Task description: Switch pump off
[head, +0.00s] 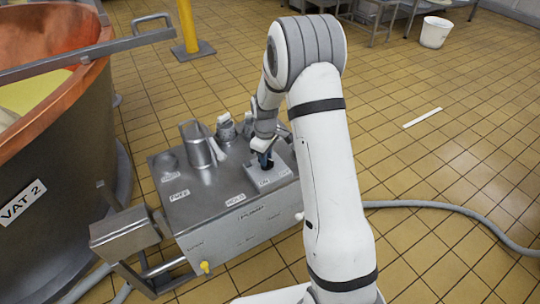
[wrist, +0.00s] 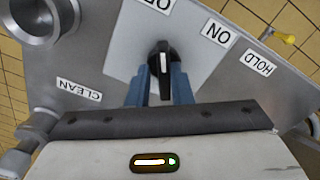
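The pump (head: 225,197) is a grey metal box with labels on its top and front. Its black switch knob (wrist: 162,56) has a white mark and sits on a pale plate (wrist: 125,50) in the wrist view. An ON label (wrist: 217,32) is to the knob's upper right; a partly cut-off label beginning with O (wrist: 157,4) is above it. The knob's handle runs nearly upright in that view. My gripper (wrist: 161,84) has its blue fingers close on both sides of the handle and appears shut on it. In the head view the gripper (head: 265,160) hides most of the knob.
HOLD (wrist: 260,64) and CLEAN (wrist: 79,90) labels mark other controls. A metal spout (head: 200,145) rises from the box. Copper vat 2 (head: 75,115) stands left. A hose (head: 450,208) runs right across the tiled floor. A yellow post (head: 188,25) and white bucket (head: 435,32) stand behind.

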